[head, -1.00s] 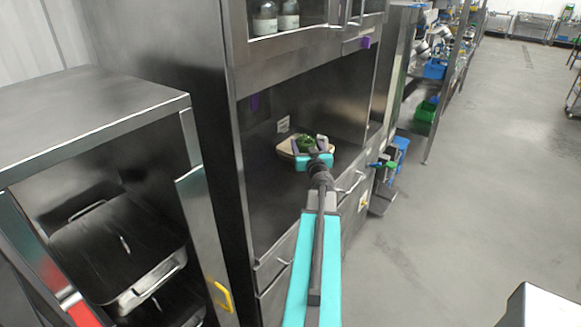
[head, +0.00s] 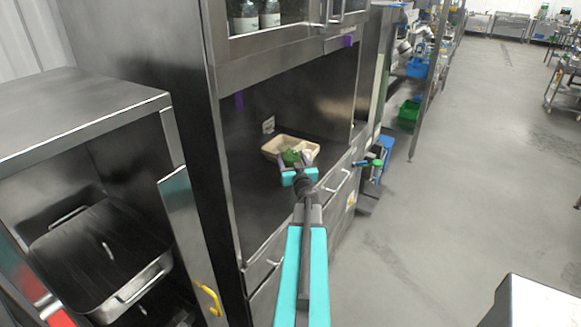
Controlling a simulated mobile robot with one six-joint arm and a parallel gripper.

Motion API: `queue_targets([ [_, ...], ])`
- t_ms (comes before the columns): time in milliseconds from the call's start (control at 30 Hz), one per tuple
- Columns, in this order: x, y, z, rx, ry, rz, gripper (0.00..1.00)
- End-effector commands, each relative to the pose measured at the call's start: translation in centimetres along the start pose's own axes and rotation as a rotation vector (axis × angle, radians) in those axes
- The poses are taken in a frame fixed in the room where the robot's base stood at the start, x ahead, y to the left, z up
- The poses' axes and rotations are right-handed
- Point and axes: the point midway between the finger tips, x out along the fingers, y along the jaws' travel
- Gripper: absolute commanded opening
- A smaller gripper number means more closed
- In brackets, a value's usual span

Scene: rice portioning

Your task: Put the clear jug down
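My gripper (head: 299,172) is in the head view, at the end of my teal arm, over the dark counter (head: 262,200) inside the steel cabinet. It is at the near edge of a tan tray (head: 277,144). Something green (head: 290,158) and a small pale grey shape (head: 307,155) show just beyond the gripper, overlapping the tray. I cannot make out a clear jug for certain; the pale shape may be part of it. The fingertips are small and partly hidden, so I cannot tell whether they are shut on anything.
The left part of the counter is bare. Bottles (head: 257,17) stand on the shelf above. Open floor (head: 450,200) lies to the right.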

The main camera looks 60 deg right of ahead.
Motion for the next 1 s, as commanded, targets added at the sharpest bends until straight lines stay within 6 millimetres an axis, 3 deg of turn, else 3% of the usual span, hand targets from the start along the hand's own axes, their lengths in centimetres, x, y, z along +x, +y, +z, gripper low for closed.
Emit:
queue_targets([
  [333, 0.1, -0.1, 3.2, 0.001, 0.001, -0.001, 0.26],
  [833, 0.0, -0.1, 3.7, -0.001, 0.001, -0.002, 0.26],
  [867, 0.0, -0.1, 3.8, -0.001, 0.0, -0.002, 0.64],
  [967, 0.0, -0.1, 3.8, -0.001, -0.001, -0.002, 0.81],
  [1000, 0.0, -0.2, 3.8, -0.001, -0.001, -0.002, 0.81],
])
